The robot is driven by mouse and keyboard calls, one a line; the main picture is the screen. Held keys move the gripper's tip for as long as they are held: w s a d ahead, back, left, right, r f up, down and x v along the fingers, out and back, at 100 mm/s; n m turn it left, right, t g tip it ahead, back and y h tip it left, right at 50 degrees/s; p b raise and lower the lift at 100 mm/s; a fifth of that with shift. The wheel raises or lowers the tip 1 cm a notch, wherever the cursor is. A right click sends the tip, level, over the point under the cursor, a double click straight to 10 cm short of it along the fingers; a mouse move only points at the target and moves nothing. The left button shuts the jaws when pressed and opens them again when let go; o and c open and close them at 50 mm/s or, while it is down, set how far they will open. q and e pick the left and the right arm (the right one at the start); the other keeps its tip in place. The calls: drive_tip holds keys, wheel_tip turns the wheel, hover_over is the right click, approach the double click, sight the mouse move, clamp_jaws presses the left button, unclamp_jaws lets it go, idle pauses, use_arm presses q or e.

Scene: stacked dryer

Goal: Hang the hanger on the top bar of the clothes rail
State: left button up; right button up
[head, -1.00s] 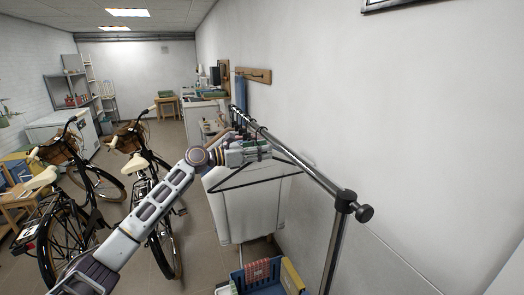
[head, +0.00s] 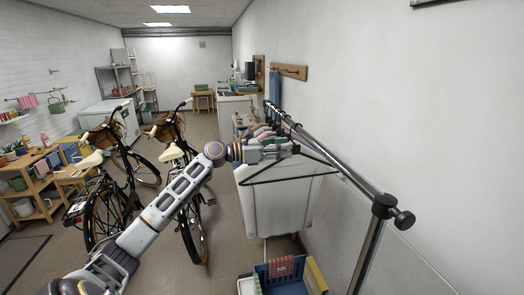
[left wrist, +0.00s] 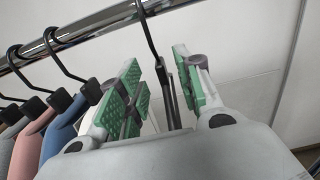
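The black hanger (head: 292,179) is a thin empty triangle below the clothes rail's top bar (head: 338,170). In the left wrist view its neck (left wrist: 166,75) rises between my fingers, and its hook reaches up to the chrome bar (left wrist: 95,30). The hook appears to be over the bar; its far side is hidden. My left gripper (head: 290,150) is just below the bar. In the left wrist view the green finger pads of this gripper (left wrist: 160,88) stand apart on either side of the neck, with gaps visible. My right gripper is not in view.
Other hangers with pastel shoulders (left wrist: 60,115) hang farther along the bar, close to my left gripper. The rail's upright (head: 370,250) stands near right, by the wall. A white appliance (head: 275,210) is below. Bicycles (head: 120,190) stand left of my arm.

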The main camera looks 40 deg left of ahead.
use_arm(q)
drive_tip(key=shift+v, duration=3.5)
